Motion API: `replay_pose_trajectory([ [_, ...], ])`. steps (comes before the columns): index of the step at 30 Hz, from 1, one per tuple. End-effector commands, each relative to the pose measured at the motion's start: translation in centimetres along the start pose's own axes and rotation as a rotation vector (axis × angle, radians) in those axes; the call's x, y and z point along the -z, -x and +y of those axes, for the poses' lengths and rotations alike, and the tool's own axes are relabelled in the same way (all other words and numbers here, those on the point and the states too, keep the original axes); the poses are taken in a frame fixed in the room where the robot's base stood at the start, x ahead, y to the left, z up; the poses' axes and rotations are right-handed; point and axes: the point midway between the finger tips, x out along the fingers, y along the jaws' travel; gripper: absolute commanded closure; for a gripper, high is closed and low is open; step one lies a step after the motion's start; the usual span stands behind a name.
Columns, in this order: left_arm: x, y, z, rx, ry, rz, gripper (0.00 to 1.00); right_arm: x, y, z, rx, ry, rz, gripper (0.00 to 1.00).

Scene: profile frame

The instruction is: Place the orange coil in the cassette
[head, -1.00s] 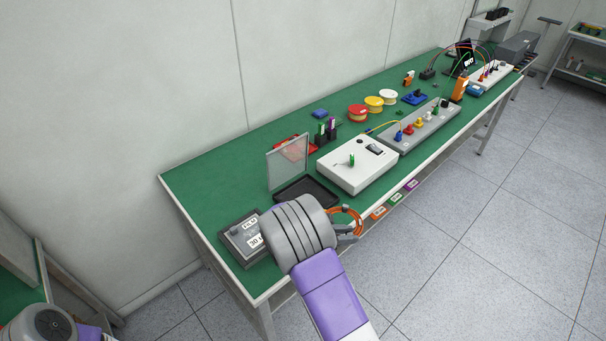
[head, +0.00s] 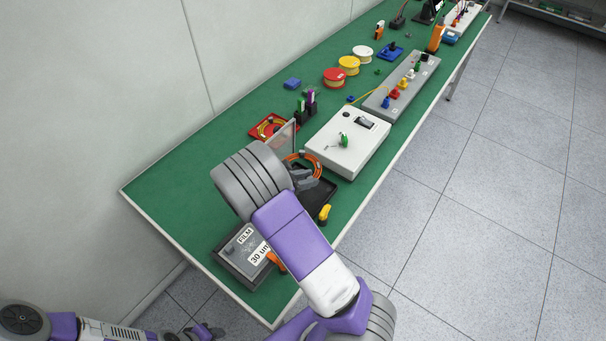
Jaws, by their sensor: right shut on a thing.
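The orange coil (head: 290,158) is held in my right gripper (head: 304,180), whose grey fingers are shut on it. The coil is partly hidden by my wrist. The cassette (head: 320,197) is a black shallow tray with a clear lid (head: 283,136) standing up at its back. The gripper and coil are over the cassette's back part, close to the lid; I cannot tell whether the coil touches the tray. My arm hides the cassette's left part. My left gripper (head: 207,331) is low at the bottom left, off the table, too small to read.
A grey film box (head: 241,262) is at the near table end, an orange piece (head: 275,261) beside it. A yellow-handled item (head: 325,212) lies by the cassette. A white instrument box (head: 345,158) stands right of the cassette; a red tray (head: 262,133) lies behind.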

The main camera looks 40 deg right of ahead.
Motion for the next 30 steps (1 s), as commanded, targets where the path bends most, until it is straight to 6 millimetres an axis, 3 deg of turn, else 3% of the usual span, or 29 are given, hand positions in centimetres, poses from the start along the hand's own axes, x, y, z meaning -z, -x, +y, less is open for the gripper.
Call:
replay_pose_trajectory([
  [10, 0.0, 0.7, 0.2, 0.000, 0.000, 0.001, 0.57, -0.1, 0.2, 0.0, 0.004, -0.002, 0.003, 1.00],
  [30, 0.2, -3.4, -1.3, 0.000, 0.000, 0.001, 0.57, 6.0, -2.4, 0.0, 0.003, -0.001, 0.002, 1.00],
])
